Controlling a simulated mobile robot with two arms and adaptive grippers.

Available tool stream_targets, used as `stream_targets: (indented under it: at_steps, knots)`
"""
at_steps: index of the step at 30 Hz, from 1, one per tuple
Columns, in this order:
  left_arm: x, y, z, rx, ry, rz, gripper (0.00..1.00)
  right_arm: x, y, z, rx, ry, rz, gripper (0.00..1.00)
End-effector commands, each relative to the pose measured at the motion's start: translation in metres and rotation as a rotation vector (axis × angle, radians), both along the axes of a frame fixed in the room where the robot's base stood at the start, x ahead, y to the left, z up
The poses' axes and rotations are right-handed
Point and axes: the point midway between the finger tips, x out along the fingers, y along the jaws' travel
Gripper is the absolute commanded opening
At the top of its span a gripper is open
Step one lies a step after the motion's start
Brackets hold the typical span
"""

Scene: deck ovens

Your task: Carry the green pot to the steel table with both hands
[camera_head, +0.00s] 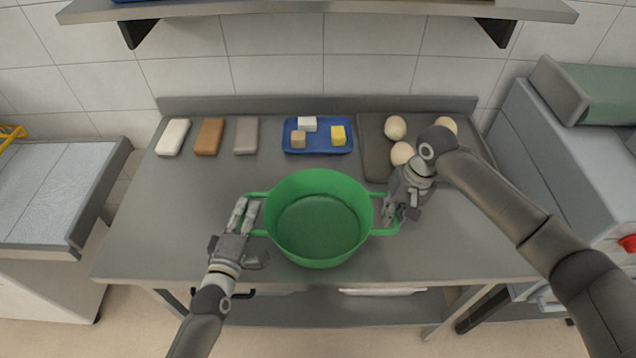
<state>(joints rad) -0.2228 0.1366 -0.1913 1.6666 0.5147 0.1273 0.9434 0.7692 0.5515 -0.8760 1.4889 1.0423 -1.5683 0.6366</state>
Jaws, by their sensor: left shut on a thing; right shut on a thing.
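The green pot (318,240) is at the front middle of the steel table (180,220), open side up and seemingly empty. It has a loop handle on each side. My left gripper (247,216) is shut on the pot's left handle. My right gripper (391,211) is shut on the pot's right handle, with its arm reaching in from the right. The pot is over the tabletop; I cannot tell whether its base touches the surface.
Behind the pot lie three blocks, white (173,137), brown (209,137) and grey (246,135), a blue tray (318,149) with small cubes, and a dark board (371,135) with pale round pieces (395,127). A shelf (300,10) hangs above. The table's left front is clear.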

Motion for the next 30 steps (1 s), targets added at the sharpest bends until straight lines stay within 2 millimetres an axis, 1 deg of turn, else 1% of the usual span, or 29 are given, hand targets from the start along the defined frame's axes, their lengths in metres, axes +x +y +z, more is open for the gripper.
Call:
stream_targets:
  at_steps: [4,5,9,10,19,22,26,30]
  knots:
    - [0.001,0.001,-0.007,0.000,-0.006,0.002,0.00,0.001,-0.001,-0.008,-0.001,-0.002,-0.002,0.00]
    - [0.000,0.001,-0.008,0.001,-0.002,0.002,0.15,0.000,-0.001,-0.008,-0.002,-0.001,-0.002,0.14]
    - [0.000,0.001,-0.006,0.000,0.000,0.001,0.33,0.000,-0.001,-0.007,-0.002,0.000,-0.002,0.32]
    - [0.000,0.001,-0.006,0.000,0.000,0.001,0.35,0.000,-0.001,-0.007,-0.001,0.000,-0.002,0.34]
    - [-0.001,0.000,-0.007,0.000,0.000,0.000,0.35,0.000,0.000,-0.006,0.000,0.000,0.000,0.34]
    - [-0.005,0.001,-0.007,0.000,0.001,0.000,0.35,0.000,0.000,-0.006,0.000,0.000,0.000,0.34]
    - [-0.020,0.003,-0.007,0.000,0.002,0.000,0.35,0.000,0.000,-0.006,0.000,0.000,0.000,0.34]
    - [-0.045,0.007,-0.006,0.001,0.003,0.000,0.35,0.000,0.000,-0.006,0.000,0.000,0.000,0.34]
